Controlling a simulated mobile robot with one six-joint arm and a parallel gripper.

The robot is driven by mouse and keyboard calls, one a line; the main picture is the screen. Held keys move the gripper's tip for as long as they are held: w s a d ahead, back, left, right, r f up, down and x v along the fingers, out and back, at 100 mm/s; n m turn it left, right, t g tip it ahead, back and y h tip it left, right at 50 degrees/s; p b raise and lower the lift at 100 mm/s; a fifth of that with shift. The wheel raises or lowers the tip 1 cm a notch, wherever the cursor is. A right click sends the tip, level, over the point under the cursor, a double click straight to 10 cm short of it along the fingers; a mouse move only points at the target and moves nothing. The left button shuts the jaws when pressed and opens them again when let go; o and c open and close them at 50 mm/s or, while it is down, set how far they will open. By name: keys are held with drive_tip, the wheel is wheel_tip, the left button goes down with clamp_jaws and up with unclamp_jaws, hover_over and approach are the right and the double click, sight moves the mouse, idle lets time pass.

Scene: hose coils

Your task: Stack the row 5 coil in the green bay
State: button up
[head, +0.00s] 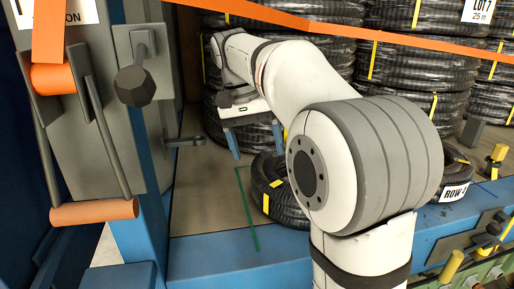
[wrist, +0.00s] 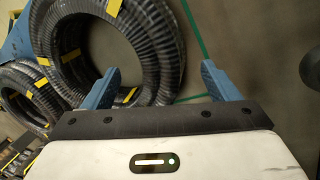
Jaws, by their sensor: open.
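My gripper (head: 257,155) is open, its two blue fingers pointing down near a black ribbed hose coil (head: 272,200) with yellow bands, which lies flat on the floor. In the wrist view my gripper (wrist: 160,68) has one side of the coil (wrist: 165,35) showing between its fingers. The fingers look above the coil; I cannot tell whether they touch it. A green outline (head: 247,212) on the floor marks a bay, and its line passes right of the coil in the wrist view (wrist: 190,20). My arm hides part of the coil. I see no row 5 label.
Another coil (head: 457,160) with a partly readable ROW tag (head: 454,192) lies right. Tall coil stacks (head: 414,65) stand behind an orange tape (head: 350,32). A blue beam (head: 230,265) runs in front, and a grey-blue post (head: 150,200) stands left. Floor left of the bay is clear.

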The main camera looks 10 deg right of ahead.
drive_tip(key=shift+v, duration=1.05)
